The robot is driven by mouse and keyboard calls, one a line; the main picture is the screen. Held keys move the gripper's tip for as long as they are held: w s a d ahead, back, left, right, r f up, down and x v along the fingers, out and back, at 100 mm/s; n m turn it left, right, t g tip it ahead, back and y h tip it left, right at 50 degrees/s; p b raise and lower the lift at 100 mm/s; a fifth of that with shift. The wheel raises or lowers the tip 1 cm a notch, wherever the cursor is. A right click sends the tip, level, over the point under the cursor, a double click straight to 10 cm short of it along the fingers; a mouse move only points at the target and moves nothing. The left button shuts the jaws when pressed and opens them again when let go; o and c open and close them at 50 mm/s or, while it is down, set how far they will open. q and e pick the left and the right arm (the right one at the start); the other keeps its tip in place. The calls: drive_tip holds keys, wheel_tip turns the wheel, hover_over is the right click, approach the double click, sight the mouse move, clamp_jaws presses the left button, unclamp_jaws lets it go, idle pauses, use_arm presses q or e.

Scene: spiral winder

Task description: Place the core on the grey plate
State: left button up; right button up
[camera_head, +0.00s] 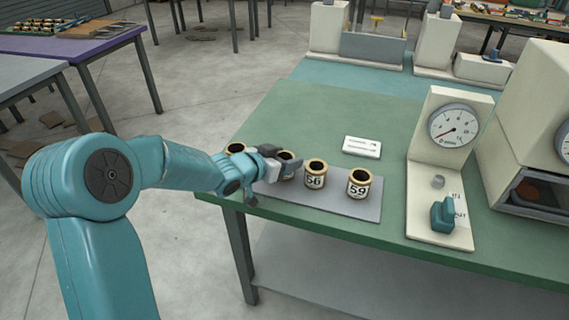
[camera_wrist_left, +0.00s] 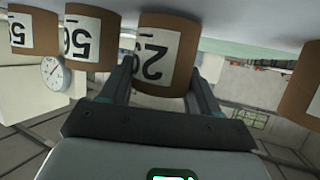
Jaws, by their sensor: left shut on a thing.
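The grey plate (camera_head: 330,204) lies near the front edge of the green table, with a row of brown cores with dark tops and white number labels. The core labelled 56 (camera_head: 315,174) and the core labelled 59 (camera_head: 358,183) stand upright on it. Another core (camera_head: 235,148) shows at the left, partly behind my arm. My left gripper (camera_head: 283,166) is shut on a core (camera_head: 287,155) between that one and 56. In the left wrist view its fingers grip this core (camera_wrist_left: 158,55) from both sides; the label shows upside down. I cannot tell whether it touches the plate.
A white sign (camera_head: 362,147) lies behind the plate. A cream gauge stand (camera_head: 440,170) with a teal clamp (camera_head: 443,213) stands to the right, beside a large cream machine (camera_head: 530,130). The green table behind the plate is mostly clear.

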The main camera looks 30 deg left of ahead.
use_arm(q)
drive_tip(key=shift+s, duration=0.1)
drive_tip(key=shift+f, duration=0.35)
drive_tip(key=o, duration=0.8)
drive_tip(key=shift+c, duration=0.2)
drive_tip(key=shift+r, duration=0.15)
drive_tip(key=shift+r, duration=0.3)
drive_tip(key=p+v, duration=0.2)
drive_tip(key=v, duration=1)
drive_tip(key=shift+f, duration=0.2)
